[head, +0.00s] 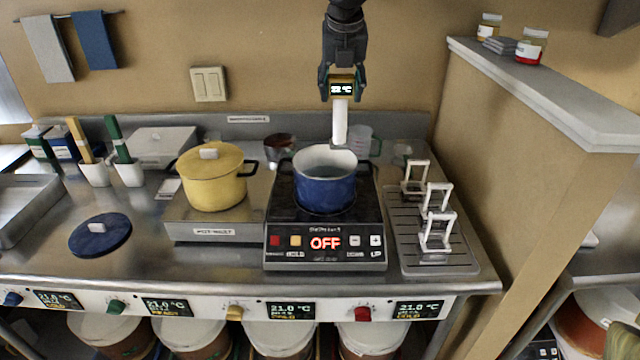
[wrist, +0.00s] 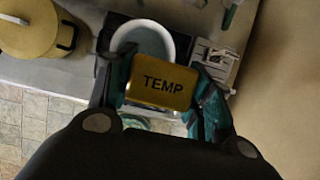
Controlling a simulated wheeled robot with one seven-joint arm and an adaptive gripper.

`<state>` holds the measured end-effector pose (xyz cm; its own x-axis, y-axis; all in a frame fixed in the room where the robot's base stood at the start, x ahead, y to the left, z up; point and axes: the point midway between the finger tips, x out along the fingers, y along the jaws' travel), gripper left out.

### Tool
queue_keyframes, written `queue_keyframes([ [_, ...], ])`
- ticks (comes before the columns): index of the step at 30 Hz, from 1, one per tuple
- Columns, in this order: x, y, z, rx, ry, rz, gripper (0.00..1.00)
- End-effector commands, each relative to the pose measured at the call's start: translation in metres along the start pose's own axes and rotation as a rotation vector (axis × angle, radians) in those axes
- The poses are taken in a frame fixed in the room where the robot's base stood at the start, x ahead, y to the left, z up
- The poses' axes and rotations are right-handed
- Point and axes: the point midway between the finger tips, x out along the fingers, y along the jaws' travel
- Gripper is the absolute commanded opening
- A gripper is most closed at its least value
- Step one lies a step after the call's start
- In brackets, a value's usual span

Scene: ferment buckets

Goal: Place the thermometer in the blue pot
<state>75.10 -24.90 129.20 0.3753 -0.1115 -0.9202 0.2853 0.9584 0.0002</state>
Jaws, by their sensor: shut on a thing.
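My gripper (head: 340,88) is shut on the thermometer (head: 341,120), which has a small display head and a white stem pointing down. In the wrist view the yellow thermometer head (wrist: 160,83), marked TEMP, sits between the two teal fingers. The blue pot (head: 324,185) stands uncovered on the black hot plate, with a pale inside and what looks like liquid. The thermometer hangs upright over the pot's back right part; its lower end shows near the pot's far rim. The pot's opening also shows in the wrist view (wrist: 142,28), partly hidden by the thermometer head.
The hot plate (head: 325,257) reads OFF. A lidded yellow pot (head: 212,182) stands to its left and a rack with white frames (head: 434,255) to its right. A blue lid (head: 100,234) lies at left. A measuring cup (head: 360,140) stands behind the blue pot.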

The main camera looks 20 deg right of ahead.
Motion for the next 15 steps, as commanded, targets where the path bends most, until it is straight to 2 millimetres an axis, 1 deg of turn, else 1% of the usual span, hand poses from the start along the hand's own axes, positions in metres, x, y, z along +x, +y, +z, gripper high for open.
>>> queue_keyframes([
  [2, -0.007, 0.0, 0.006, 0.0, 0.0, 0.005, 0.04],
  [5, -0.005, 0.002, 0.007, -0.006, 0.003, 0.008, 0.04],
  [8, 0.007, 0.004, 0.002, -0.009, 0.005, 0.008, 0.04],
  [15, 0.052, 0.006, -0.018, -0.011, 0.006, 0.008, 0.04],
])
